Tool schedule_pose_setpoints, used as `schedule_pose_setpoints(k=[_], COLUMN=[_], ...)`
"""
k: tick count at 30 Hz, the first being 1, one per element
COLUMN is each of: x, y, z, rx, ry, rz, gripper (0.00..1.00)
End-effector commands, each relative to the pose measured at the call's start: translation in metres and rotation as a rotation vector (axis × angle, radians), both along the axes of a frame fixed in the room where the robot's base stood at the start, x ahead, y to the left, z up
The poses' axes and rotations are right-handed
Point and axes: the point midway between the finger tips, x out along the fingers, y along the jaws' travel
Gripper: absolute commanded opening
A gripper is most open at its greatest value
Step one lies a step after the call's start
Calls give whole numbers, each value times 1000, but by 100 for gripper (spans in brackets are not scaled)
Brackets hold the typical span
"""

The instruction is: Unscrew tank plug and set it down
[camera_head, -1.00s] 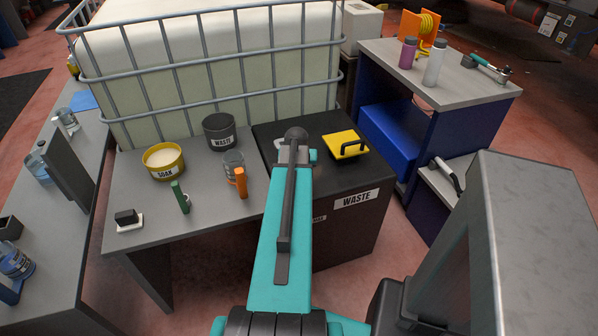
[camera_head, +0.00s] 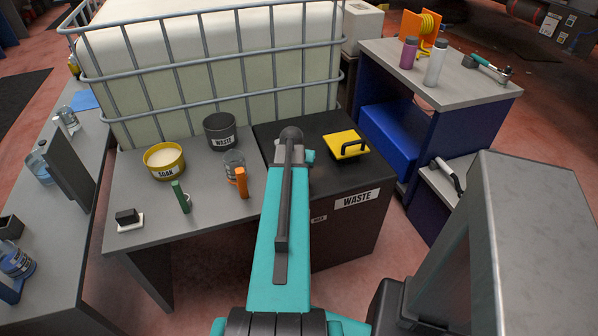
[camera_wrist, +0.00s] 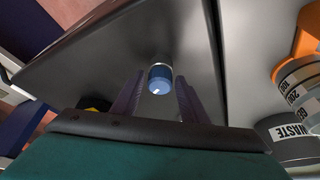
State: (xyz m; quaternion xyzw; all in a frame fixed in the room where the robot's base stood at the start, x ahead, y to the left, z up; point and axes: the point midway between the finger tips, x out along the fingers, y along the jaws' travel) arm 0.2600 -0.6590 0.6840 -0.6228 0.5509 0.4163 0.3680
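A small round blue plug (camera_wrist: 160,79) with a white mark and a silver ring sits in the middle of the wrist view, against a dark grey surface. I take it to be the tank plug. My gripper (camera_wrist: 160,84) has its two dark fingers apart, one on each side of the plug, with a narrow gap seeming to show on both sides. In the head view my teal arm reaches over the dark WASTE cabinet (camera_head: 372,172) and hides the plug and fingertips.
On the grey table (camera_head: 140,192) at left stand the yellow SOAK tub (camera_head: 165,173), grey WASTE can (camera_head: 221,141), a glass beaker (camera_head: 235,160), and green (camera_head: 181,197) and orange (camera_head: 242,183) handled tools. The caged white tank stands behind.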

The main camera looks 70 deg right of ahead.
Motion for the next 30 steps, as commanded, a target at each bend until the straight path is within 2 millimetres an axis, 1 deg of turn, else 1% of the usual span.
schedule_pose_setpoints(k=[7,16,30], x=[1,2,2], y=[0,0,0], z=[0,0,0], rx=[1,0,0], ry=[-1,0,-1], rz=[-23,-139,-174], gripper=[40,40,40])
